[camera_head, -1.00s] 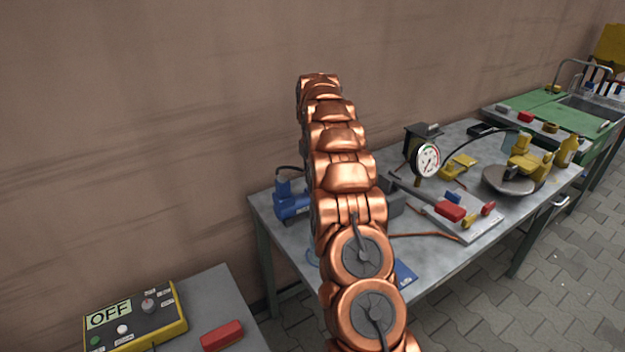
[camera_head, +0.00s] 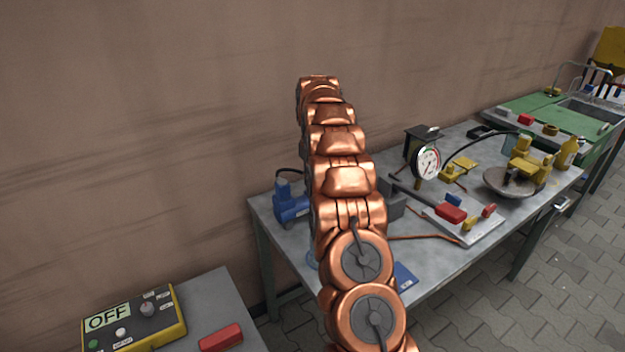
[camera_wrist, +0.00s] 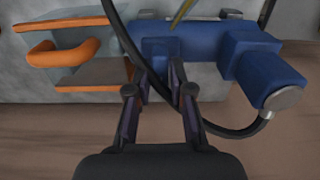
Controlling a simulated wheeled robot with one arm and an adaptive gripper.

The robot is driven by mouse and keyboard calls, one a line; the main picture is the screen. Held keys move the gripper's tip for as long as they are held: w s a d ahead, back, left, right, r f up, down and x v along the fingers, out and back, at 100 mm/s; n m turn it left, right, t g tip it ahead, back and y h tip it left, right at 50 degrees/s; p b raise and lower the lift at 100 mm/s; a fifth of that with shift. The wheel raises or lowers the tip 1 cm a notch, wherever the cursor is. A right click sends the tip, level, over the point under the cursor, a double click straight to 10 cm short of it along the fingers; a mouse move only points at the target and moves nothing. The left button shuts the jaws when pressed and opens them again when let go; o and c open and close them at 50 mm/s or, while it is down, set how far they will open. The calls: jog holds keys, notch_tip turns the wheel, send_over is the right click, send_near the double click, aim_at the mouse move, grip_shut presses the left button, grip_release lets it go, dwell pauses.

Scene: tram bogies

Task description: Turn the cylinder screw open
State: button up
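A blue device (camera_head: 291,203) stands at the left end of the grey workbench, partly hidden by my copper arm. In the wrist view the blue device (camera_wrist: 200,42) is close up, with a long round body, a smaller block in the middle and a grey end cap on the right. I cannot tell which part is the cylinder screw. My gripper (camera_wrist: 161,74) is at the middle block, its two fingers apart with a visible gap between the tips. I cannot tell whether the tips touch the block. A black hose crosses the view by the fingers. In the head view my arm hides the gripper.
An orange clamp-like part (camera_wrist: 70,50) lies left of the blue device. A pressure gauge (camera_head: 428,161), a grey plate with coloured parts (camera_head: 480,232) and a round dish (camera_head: 508,182) are farther right. A control box reading OFF (camera_head: 134,318) and a red block (camera_head: 221,337) sit front left.

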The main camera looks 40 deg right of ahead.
jog(key=o, duration=0.3)
jog(key=shift+r, duration=3.65)
